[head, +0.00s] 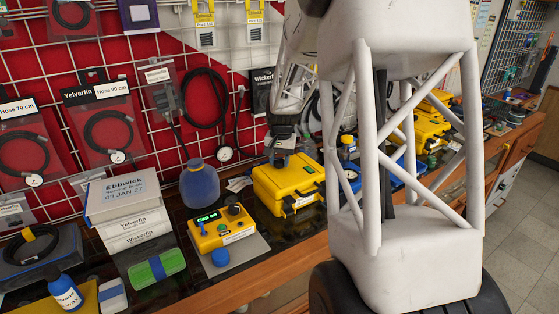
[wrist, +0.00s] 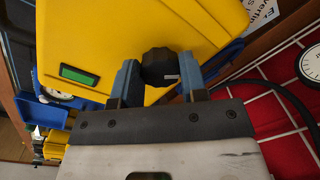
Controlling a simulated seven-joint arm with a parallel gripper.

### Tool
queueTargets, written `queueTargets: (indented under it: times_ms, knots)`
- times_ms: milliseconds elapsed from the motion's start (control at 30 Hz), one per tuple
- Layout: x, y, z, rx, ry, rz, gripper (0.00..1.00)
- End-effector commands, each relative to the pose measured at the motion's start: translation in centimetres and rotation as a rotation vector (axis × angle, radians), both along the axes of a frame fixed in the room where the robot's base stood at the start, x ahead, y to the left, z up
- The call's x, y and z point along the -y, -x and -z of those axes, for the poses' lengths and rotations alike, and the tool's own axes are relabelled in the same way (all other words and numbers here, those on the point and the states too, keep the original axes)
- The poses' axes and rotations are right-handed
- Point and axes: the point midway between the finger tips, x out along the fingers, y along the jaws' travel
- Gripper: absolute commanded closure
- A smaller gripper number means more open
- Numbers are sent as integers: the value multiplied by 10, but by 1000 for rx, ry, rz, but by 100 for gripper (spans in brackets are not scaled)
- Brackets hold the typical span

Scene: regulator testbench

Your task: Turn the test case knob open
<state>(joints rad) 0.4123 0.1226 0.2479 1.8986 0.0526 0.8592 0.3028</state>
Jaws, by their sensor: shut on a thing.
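The yellow test case (head: 290,200) stands on the dark bench top in the middle of the head view, and its yellow face (wrist: 110,25) fills the upper wrist view. A black ribbed knob (wrist: 157,62) with a small pale mark sits on it. My gripper (wrist: 160,70) is shut on the knob, with one blue-grey fingertip on each side. In the head view my gripper (head: 281,157) reaches down to the top of the case and hides the knob. A small green display or label (wrist: 80,75) shows on the case.
A smaller yellow device (head: 222,236) with a display and black knob stands in front left, beside a blue bottle (head: 200,186). White boxes (head: 122,203) are further left. More yellow cases (head: 428,128) stand to the right. A grid wall with hanging hoses (head: 107,130) rises behind.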

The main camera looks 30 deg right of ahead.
Motion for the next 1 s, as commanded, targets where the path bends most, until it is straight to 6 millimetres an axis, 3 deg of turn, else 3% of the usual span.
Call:
queueTargets:
  times_ms: [600,1000]
  knots:
    - [1,0,0,0,0,-578,84]
    - [1,-1,0,0,0,-815,84]
